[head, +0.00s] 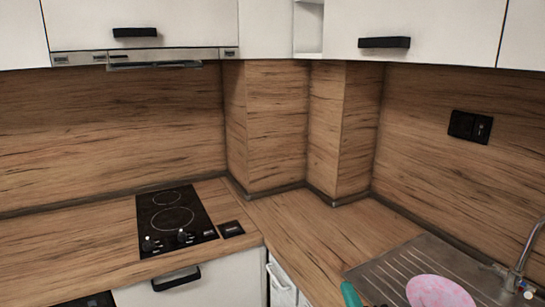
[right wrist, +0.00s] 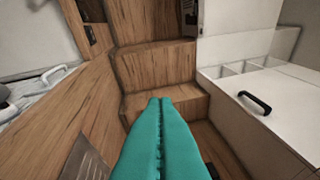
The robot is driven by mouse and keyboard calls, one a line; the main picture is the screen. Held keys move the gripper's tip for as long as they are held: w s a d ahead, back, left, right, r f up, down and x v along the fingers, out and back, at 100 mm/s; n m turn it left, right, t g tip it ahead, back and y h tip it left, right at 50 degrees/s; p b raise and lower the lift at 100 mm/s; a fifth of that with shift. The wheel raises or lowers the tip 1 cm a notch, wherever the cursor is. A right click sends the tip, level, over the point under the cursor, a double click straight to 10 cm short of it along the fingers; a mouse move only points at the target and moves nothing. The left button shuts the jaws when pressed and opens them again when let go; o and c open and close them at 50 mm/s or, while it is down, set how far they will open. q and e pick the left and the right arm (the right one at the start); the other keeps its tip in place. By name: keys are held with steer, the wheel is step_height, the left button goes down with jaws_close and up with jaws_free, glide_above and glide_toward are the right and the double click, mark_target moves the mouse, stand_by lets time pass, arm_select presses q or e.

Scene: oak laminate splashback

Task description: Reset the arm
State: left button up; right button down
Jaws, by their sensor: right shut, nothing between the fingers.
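My right gripper (right wrist: 160,105) has teal fingers, which lie side by side and touch along their length in the right wrist view. It is shut with nothing between the fingers. In the head view only a small teal part of the right gripper (head: 350,294) shows at the bottom edge, over the counter by the sink. The rest of the right arm is out of view there. My left gripper is not in view.
A two-ring hob (head: 176,219) is set in the left counter. A pink plate (head: 440,291) lies at the metal sink (head: 400,267), with a tap (head: 522,255) at right. The corner counter (head: 310,225) is bare. White cupboards (head: 420,25) hang above.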

steer(key=s+d+f+m+g+h, duration=0.2)
steer(key=s+d+f+m+g, duration=0.1)
steer(key=s+f+m+g, duration=0.25)
steer(key=s+d+f+m+g+h, duration=0.35)
steer(key=f+m, duration=0.25)
steer(key=f, duration=0.3)
steer(key=s+f+m+g+y, duration=0.2)
steer(key=s+f+m+g, duration=0.45)
steer(key=s, duration=0.95)
step_height(320, 180, down, 28)
steer(key=s+n+g, duration=0.1)
steer(key=n+g, duration=0.1)
steer(key=s+d+f, duration=0.2)
steer(key=s+f, duration=1.3)
steer(key=s, duration=0.1)
steer(key=shift+s+f+n+g, duration=0.15)
steer(key=shift+n+g, duration=0.15)
steer(key=shift+g, duration=0.15)
steer(key=shift+d, duration=0.1)
